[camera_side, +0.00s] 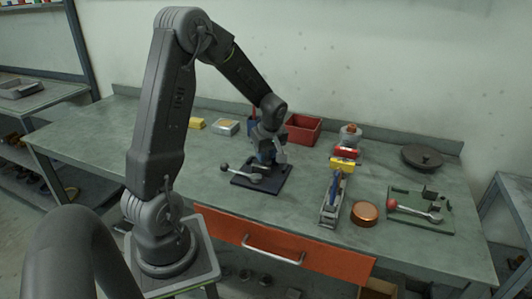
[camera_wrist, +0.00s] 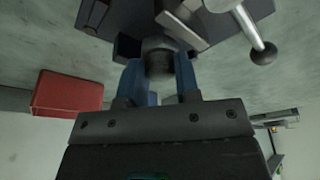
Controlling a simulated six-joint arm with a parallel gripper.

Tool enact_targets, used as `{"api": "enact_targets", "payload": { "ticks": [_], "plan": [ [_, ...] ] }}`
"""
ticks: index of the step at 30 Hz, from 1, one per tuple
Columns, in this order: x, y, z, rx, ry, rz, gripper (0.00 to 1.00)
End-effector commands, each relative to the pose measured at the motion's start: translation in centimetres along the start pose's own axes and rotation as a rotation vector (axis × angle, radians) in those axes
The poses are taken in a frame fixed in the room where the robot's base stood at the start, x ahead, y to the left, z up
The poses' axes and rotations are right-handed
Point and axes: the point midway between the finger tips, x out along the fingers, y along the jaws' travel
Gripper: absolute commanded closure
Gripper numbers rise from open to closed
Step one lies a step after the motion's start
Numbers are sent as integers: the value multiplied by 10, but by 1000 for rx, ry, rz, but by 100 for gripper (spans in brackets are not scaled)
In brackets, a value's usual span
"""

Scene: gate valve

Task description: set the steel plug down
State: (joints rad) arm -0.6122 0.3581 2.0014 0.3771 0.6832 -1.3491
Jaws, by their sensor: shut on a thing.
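My gripper (camera_side: 267,158) is low over the dark fixture plate (camera_side: 270,188) near the middle of the bench. In the wrist view its two blue fingers (camera_wrist: 160,78) are shut on a dark round steel plug (camera_wrist: 160,63). The plug is hidden by the gripper in the side view. A lever with a dark ball knob (camera_side: 224,168) sticks out to the left of the fixture; the knob also shows in the wrist view (camera_wrist: 264,53). I cannot tell whether the plug touches the fixture.
A red bin (camera_side: 304,129) stands behind the gripper. To the right are a clamp-like tool (camera_side: 329,208), a copper disc (camera_side: 364,214), and a green board (camera_side: 440,222) with a red-knobbed lever (camera_side: 392,204). A yellow block (camera_side: 196,123) lies at the back left. The bench's front left is clear.

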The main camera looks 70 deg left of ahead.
Motion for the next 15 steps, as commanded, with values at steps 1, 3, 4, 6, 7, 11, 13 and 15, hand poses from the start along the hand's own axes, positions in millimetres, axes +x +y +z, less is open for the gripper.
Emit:
{"api": "enact_targets", "payload": {
  "ticks": [1, 3, 4, 6, 7, 11, 13, 15],
  "plan": [
    [0, 0, 0, 0, 1, 1, 99],
    [-1, 0, 0, 0, 1, 1, 99],
    [0, 0, 0, 0, 1, 1, 99],
    [1, 0, 0, 0, 0, 0, 99],
    [2, 0, 0, 0, 0, 0, 99],
    [6, 0, 2, 0, 0, -2, 99],
    [8, 0, 2, 1, 0, -2, 100],
    [10, 0, 3, 1, 0, -2, 100]
  ]
}}
